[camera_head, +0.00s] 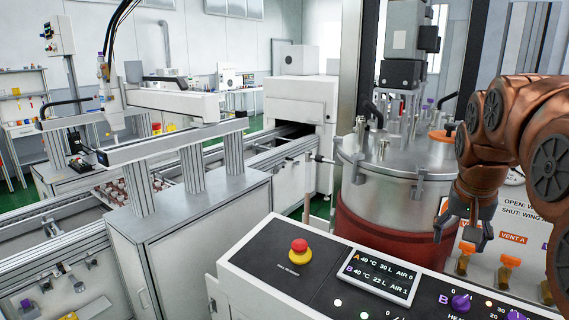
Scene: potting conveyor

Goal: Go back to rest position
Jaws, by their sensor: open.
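My gripper (462,240) hangs at the right side of the view at the end of my copper-coloured arm, fingers pointing down. Part of the arm runs out of view on the right.
The control panel has a red emergency button (299,250), a display (380,276) and a purple knob (460,303). The steel tank (390,178) stands behind. Orange-handled valves (509,262) are close to the gripper's right. A conveyor (75,207) with a gantry (170,140) fills the left.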

